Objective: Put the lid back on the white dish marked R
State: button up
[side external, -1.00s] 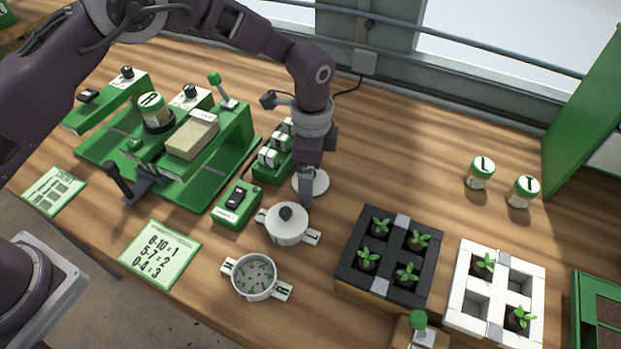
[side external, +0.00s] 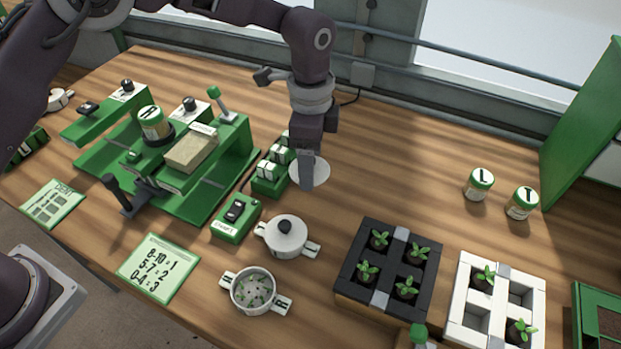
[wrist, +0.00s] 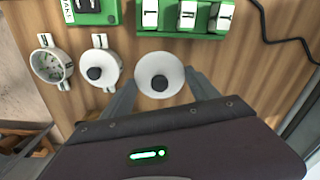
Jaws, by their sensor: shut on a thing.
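The white dish marked R (side external: 235,294) stands open on the table in the side view, with green bits inside and the R on its right handle. It also shows at the left of the wrist view (wrist: 37,78). My gripper (side external: 306,184) is shut on a white round lid (side external: 321,171). In the wrist view the lid (wrist: 172,69) has a dark knob between my fingers. The lid is in the air behind and to the right of the R dish. A second white dish with its lid on (side external: 272,239) stands between them.
A black planter (side external: 375,300) and a white planter (side external: 456,322) with seedlings stand to the right. A green switch box (side external: 227,229) and a green rack of white blocks (side external: 268,186) stand to the left. Jars marked L (side external: 480,186) and T (side external: 523,204) stand at the back right.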

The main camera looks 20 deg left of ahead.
jog(key=r, duration=0.1)
jog(key=s+r, duration=0.1)
jog(key=shift+d+r, duration=0.15)
jog(key=shift+r, duration=0.15)
jog(key=s+m, duration=0.6)
jog(key=s, duration=1.6)
jog(key=shift+d+f, duration=0.15)
jog(key=shift+f, duration=3)
jog(key=shift+f, duration=0.15)
jog(key=o, duration=1.7)
jog(key=shift+r, duration=3.5)
grip_shut()
